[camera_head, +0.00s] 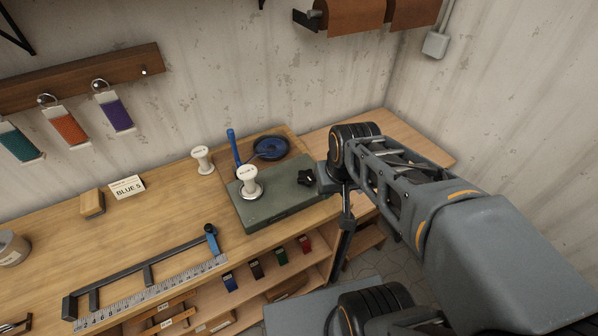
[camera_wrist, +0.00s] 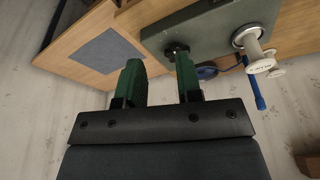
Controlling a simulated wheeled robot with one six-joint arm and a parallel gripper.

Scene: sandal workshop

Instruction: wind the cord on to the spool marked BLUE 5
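A white spool (camera_head: 249,180) stands upright on the green winder box (camera_head: 262,212); the small print on its top is too fine to read surely. It also shows in the wrist view (camera_wrist: 252,44). A black star-shaped knob (camera_head: 305,178) is at the box's right end. A coil of blue cord (camera_head: 271,148) lies behind the box, beside an upright blue rod (camera_head: 233,147). I cannot tell whether cord reaches the spool. My gripper (camera_wrist: 158,62) is open and empty, its green fingers apart, with the knob (camera_wrist: 177,49) just beyond the right finger's tip.
A second white spool (camera_head: 203,160) stands on the bench, left of the box. A card reading BLUE 5 (camera_head: 128,188) and a wooden block (camera_head: 92,203) are further left. A ruler with a blue-handled frame (camera_head: 150,290) lies in front. Colour tags (camera_head: 68,127) hang on the wall.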

